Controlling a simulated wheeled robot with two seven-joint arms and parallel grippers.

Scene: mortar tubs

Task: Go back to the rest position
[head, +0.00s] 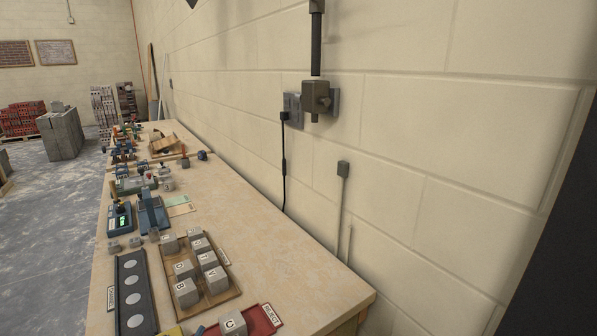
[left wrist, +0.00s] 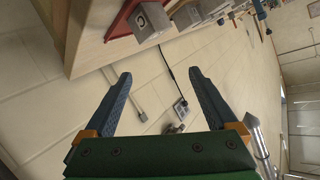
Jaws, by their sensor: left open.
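My left gripper (left wrist: 160,73) shows in the left wrist view, with its two blue fingers spread wide and nothing between them. A grey lettered cube (left wrist: 150,20) lies beyond the fingertips, apart from them, on a red tray (left wrist: 121,22) near the table edge. The same cube (head: 232,323) and red tray (head: 264,319) show at the bottom of the head view. Neither gripper shows in the head view, and my right gripper is in no view.
The long wooden table (head: 290,270) runs along a block wall (head: 450,150). A wooden tray (head: 227,296) holds several lettered cubes, beside a dark panel with pale discs (head: 120,270). Tools crowd the far end. A wall outlet with a cable (head: 284,150) is above. Bare tabletop lies along the wall.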

